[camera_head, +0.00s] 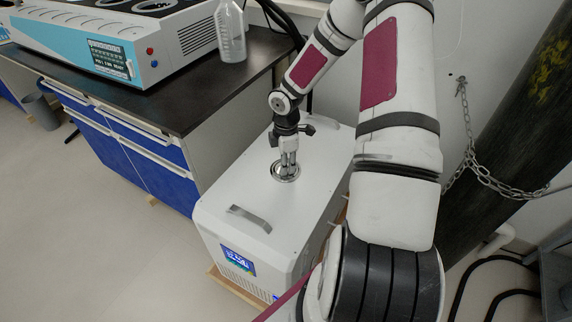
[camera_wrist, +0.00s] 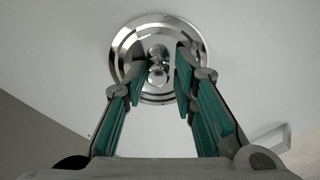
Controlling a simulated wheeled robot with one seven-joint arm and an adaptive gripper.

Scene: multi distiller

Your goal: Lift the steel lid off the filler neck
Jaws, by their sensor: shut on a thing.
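The steel lid (camera_wrist: 123,52) is a round, shiny disc with a small knob (camera_wrist: 158,56) at its middle. In the head view the lid (camera_head: 286,176) lies on the top of the white chiller box. My gripper (camera_wrist: 160,72) points down over the lid, with its fingertips on either side of the knob, and is shut on it. In the head view my gripper (camera_head: 288,160) stands upright right above the lid. The lid appears flat on the box top. The filler neck is hidden under it.
The white box (camera_head: 235,190) has a grey handle (camera_head: 249,218) at its front. A dark bench (camera_head: 160,105) with blue drawers stands to the left, bearing a bottle (camera_head: 230,35) and a blue-white machine (camera_head: 115,45). A chained dark cylinder (camera_head: 510,120) stands at right.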

